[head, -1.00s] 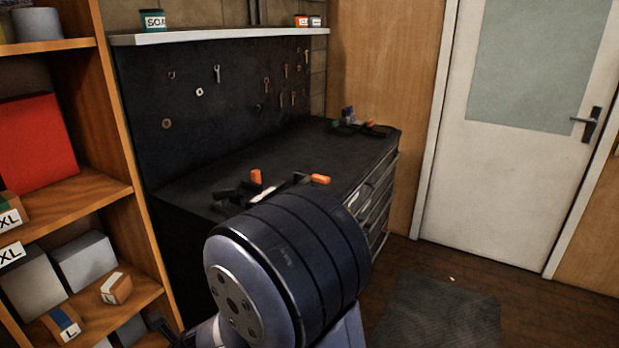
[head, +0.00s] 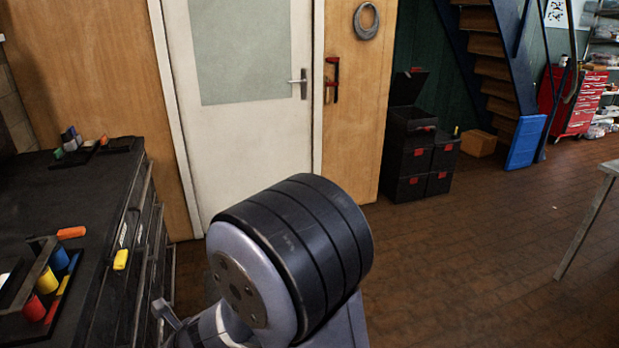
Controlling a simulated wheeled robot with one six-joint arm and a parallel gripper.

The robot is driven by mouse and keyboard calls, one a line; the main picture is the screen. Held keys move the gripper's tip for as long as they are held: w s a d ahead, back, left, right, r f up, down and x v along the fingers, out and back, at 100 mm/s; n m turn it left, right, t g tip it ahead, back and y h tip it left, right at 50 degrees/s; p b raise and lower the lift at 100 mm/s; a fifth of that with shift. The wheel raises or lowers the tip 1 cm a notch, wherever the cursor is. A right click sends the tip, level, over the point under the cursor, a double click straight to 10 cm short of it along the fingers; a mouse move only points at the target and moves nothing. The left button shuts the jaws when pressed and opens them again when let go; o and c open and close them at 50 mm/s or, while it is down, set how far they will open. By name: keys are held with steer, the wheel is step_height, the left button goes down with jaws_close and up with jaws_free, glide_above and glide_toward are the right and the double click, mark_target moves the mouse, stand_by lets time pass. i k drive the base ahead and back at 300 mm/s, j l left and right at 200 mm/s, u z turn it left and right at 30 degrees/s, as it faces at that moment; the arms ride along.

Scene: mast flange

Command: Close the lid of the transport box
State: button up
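Black boxes with red latches are stacked on the floor beside the wooden wall, right of the door. The top one, which I take for the transport box (head: 411,130), has its lid (head: 409,87) standing open, raised upward at the back. The boxes are well away from me, across the floor. A thick dark joint of my arm fills the lower middle of the head view. I cannot make out my gripper's fingers in the head view.
A black workbench (head: 65,195) with drawers and tools stands close at the left. A white door (head: 245,130) is ahead. A cardboard box (head: 478,143), a blue panel (head: 525,142) and stairs are at the back right. Brown floor (head: 470,240) lies open; a table leg stands at the far right.

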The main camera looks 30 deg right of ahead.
mark_target(406, 87)
steer(key=j+z, duration=0.1)
steer(key=z, duration=0.35)
steer(key=j+z, duration=0.1)
steer(key=z, duration=0.3)
steer(key=i+j+z, duration=0.1)
steer(key=z, duration=0.35)
steer(key=j+z, duration=0.15)
steer(key=z, duration=0.25)
steer(key=k+j, duration=0.1)
steer(key=j, duration=0.3)
steer(key=k+j+z, duration=0.1)
steer(key=j, duration=0.35)
steer(key=k+j, duration=0.1)
steer(key=j, duration=0.3)
